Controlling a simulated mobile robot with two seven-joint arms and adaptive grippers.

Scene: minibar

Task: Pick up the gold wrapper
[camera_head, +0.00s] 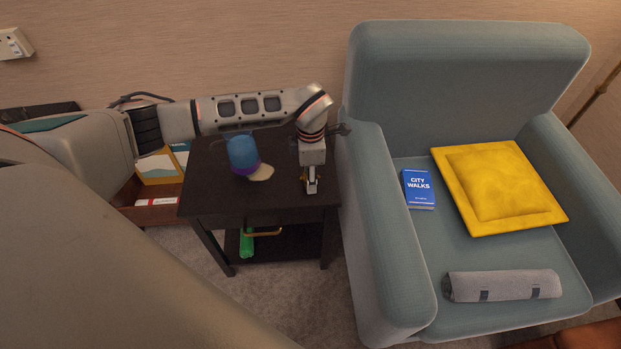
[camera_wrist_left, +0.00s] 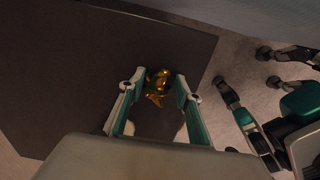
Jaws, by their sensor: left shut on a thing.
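The gold wrapper (camera_wrist_left: 158,84) is a small, crumpled, shiny piece. In the left wrist view it sits between the fingertips of my left gripper (camera_wrist_left: 157,88), which is shut on it. In the head view my left gripper (camera_head: 311,187) points down over the right part of the dark side table (camera_head: 260,205). Only tiny gold glints show around the fingers there. I cannot tell whether the wrapper touches the tabletop.
A blue and purple cup (camera_head: 242,154) stands on the table beside a pale flat patch (camera_head: 262,173). A green item (camera_head: 246,243) is on the lower shelf.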

